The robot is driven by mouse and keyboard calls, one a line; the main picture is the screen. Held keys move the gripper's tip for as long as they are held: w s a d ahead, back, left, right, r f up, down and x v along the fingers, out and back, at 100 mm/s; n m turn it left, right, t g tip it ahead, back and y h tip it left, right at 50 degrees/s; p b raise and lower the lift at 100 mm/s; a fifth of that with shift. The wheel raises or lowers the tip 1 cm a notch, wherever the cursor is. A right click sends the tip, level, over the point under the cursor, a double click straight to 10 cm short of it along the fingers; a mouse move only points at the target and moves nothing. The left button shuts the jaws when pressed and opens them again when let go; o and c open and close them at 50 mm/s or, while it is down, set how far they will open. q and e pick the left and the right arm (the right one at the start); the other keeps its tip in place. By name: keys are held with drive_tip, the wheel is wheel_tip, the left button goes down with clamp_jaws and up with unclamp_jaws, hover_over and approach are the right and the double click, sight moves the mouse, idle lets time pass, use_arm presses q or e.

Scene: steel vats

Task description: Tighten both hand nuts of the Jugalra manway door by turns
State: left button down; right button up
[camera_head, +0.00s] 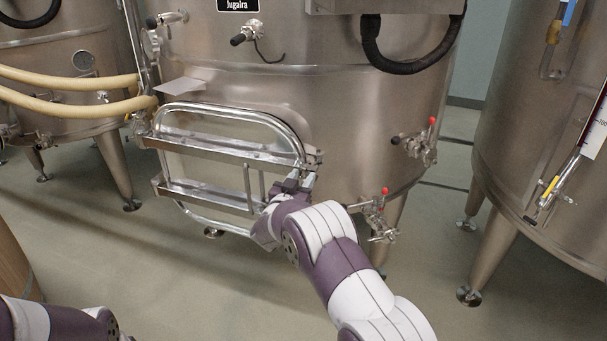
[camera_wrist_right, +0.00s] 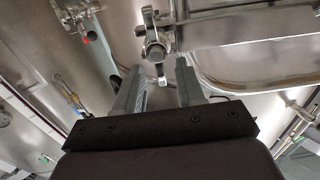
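The Jugalra manway door (camera_head: 190,139) is a rounded steel door low on the middle vat, with two crossbars, and it looks shut or nearly shut. My right gripper (camera_head: 297,184) is at the door's right edge. In the right wrist view, my right gripper (camera_wrist_right: 160,67) is open, its two fingers apart. A winged hand nut (camera_wrist_right: 154,48) shows just beyond and between the fingertips; I see no grip on it. I cannot make out the other hand nut clearly; my right gripper and wrist cover part of the door's lower right edge. My left gripper is out of view.
Valves with red knobs (camera_head: 375,203) stick out right of the door. Another steel vat (camera_head: 540,130) stands at the right. Cream hoses (camera_head: 70,83) hang at the left. The floor (camera_head: 190,285) in front is mostly clear.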

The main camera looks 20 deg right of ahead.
drive_tip(key=shift+x, duration=0.95)
clamp_jaws()
